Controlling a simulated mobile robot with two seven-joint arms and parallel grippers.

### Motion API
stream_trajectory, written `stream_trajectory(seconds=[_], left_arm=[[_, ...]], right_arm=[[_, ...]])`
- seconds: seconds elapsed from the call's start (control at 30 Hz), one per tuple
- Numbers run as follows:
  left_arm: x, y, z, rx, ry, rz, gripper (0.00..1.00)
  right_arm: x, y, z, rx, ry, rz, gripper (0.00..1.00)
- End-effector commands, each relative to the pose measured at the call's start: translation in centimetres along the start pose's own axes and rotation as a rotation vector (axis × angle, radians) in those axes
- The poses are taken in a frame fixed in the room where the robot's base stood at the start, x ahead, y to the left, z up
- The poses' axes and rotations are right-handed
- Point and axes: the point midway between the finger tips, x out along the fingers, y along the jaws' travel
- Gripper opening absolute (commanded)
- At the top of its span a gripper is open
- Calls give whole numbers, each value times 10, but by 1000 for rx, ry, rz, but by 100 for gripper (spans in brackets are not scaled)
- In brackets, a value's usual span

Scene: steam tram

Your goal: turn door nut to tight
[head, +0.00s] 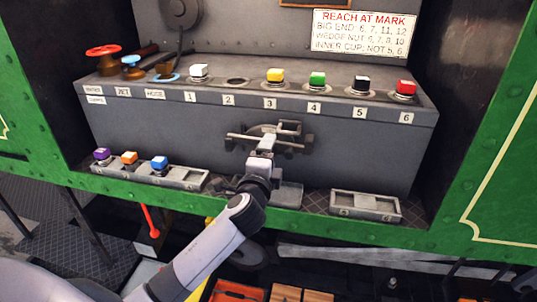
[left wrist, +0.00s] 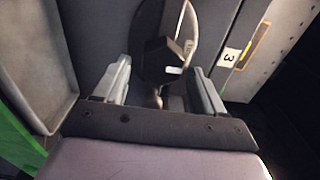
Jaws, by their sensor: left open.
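A dark metal fitting (head: 290,138) with cross-bars sits on the front face of the grey box, below labels 3 and 4. My left gripper (head: 264,150) is right in front of it and partly hides it. In the left wrist view a dark, faceted nut-like piece (left wrist: 160,60) with a rounded plate behind it stands between the fingers of my left gripper (left wrist: 163,85). The fingers are open, one on each side, with gaps visible. Whether a fingertip touches it, and how tight the nut is, I cannot tell. My right gripper is not in view.
The grey box's ledge (head: 300,103) carries coloured knobs and valve wheels. Slotted trays (head: 366,206) lie below, the left one with several coloured knobs. Green panels (head: 490,180) flank the opening. A sign (head: 364,34) hangs at the back. The box face right of the fitting is clear.

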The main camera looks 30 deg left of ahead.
Motion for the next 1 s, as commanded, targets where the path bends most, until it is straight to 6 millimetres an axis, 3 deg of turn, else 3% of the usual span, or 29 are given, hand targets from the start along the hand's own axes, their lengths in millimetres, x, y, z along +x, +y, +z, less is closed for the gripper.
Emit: stream_trajectory(seconds=[0.5,1.0], left_arm=[[-60,1,0,0,2,0,70],[-67,0,0,1,0,0,70]], right_arm=[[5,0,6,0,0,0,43],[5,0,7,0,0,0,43]])
